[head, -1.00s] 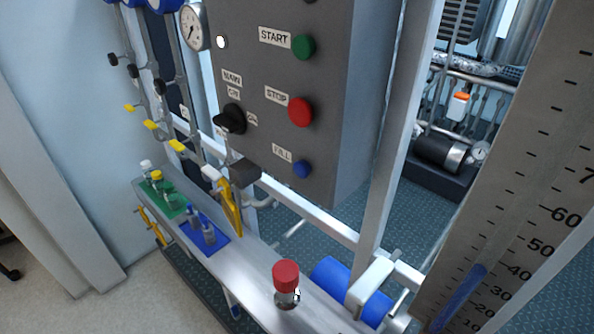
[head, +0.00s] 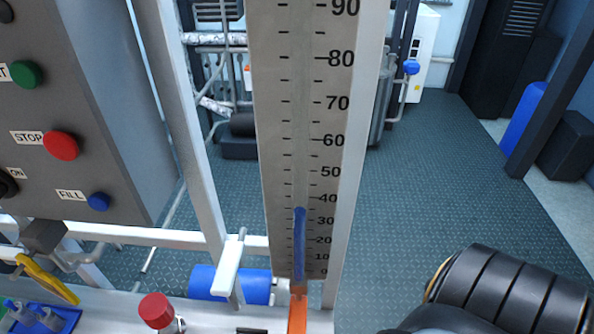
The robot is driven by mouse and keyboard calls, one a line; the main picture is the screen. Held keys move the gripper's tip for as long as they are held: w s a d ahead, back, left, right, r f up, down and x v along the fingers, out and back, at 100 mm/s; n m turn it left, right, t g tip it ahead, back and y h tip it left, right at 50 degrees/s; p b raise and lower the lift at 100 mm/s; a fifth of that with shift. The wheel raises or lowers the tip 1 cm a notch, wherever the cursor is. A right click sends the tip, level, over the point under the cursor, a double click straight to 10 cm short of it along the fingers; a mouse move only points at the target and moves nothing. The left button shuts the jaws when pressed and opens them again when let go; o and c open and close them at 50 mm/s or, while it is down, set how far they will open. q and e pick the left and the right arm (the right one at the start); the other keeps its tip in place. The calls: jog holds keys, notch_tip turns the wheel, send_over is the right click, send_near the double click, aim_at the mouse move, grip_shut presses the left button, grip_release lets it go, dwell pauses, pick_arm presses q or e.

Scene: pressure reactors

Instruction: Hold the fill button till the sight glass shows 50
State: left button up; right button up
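The fill button (head: 98,202) is a small blue round button at the lower right of the grey control panel (head: 110,130), with a FILL label beside it. Nothing touches its visible face. The sight glass scale (head: 270,120) is a tall grey plate with black numbers, in the middle of the head view. Its blue column (head: 299,245) ends between the 30 and 40 marks, at roughly 35. Neither gripper's fingers show. A black ribbed part, seemingly of my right arm, is at the bottom right.
The red stop button (head: 61,146) and green start button (head: 27,75) sit above the fill button. A white frame post (head: 180,130) stands between panel and scale. Open floor (head: 440,190) lies at right.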

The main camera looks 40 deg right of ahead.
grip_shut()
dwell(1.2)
